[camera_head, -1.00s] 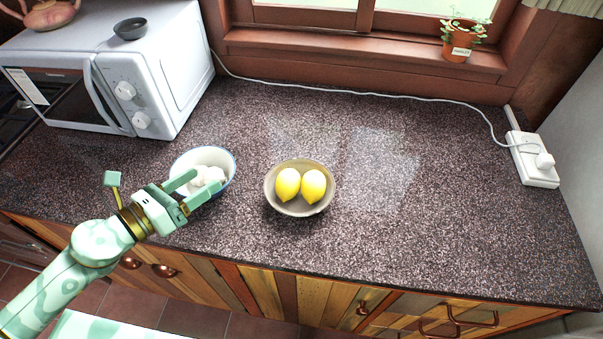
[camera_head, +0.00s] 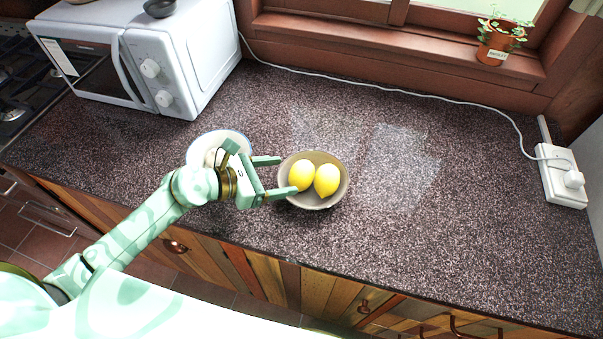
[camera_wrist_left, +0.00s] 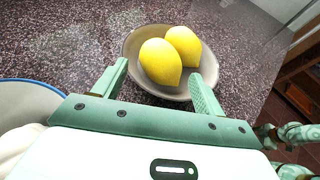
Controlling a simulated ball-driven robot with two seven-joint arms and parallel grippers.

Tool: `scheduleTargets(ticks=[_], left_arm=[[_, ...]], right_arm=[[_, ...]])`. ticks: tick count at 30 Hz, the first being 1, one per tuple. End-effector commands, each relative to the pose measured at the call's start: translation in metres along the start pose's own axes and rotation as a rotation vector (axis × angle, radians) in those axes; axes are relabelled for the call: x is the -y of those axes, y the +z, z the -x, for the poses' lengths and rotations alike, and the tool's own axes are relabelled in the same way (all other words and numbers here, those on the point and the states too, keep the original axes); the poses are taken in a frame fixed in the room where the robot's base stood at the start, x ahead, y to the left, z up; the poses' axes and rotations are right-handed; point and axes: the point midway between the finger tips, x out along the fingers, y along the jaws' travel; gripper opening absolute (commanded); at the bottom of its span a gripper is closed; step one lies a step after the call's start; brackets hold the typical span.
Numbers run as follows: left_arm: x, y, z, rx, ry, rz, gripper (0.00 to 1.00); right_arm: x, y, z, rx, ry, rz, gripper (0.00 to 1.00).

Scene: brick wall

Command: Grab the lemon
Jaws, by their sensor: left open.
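Two yellow lemons, a left one (camera_head: 301,175) and a right one (camera_head: 327,180), lie side by side in a shallow grey-brown bowl (camera_head: 338,196) on the counter. My left gripper (camera_head: 287,176) is open and empty at the bowl's left side, its fingers pointing right toward the lemons. In the left wrist view, the nearer lemon (camera_wrist_left: 160,61) and the farther lemon (camera_wrist_left: 184,46) sit beyond the open fingers (camera_wrist_left: 161,87), with the nearer one roughly centred between them. No lemon is between the fingertips. My right gripper is not in view.
A white bowl with a blue rim (camera_head: 204,143) stands left of the lemon bowl, partly hidden behind my left arm. A microwave (camera_head: 190,60) is at the back left. A power outlet (camera_head: 563,175) with a cable is at the right. The counter right of the lemons is clear.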

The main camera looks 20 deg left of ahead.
Motion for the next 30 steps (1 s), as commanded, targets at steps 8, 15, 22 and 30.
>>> scheduleTargets(ticks=[8, 15, 22, 30], left_arm=[[0.003, -0.001, -0.039, -0.001, -0.003, 0.003, 0.71], [0.005, -0.003, -0.040, -0.006, -0.008, 0.008, 0.73], [0.006, -0.004, -0.040, -0.008, -0.009, 0.009, 0.27], [0.004, -0.002, -0.040, -0.006, -0.006, 0.006, 0.27]], right_arm=[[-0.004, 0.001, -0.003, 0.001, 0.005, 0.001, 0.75], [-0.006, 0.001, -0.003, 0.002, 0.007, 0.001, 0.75], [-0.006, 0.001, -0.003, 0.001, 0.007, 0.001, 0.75], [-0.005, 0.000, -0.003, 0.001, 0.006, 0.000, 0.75]])
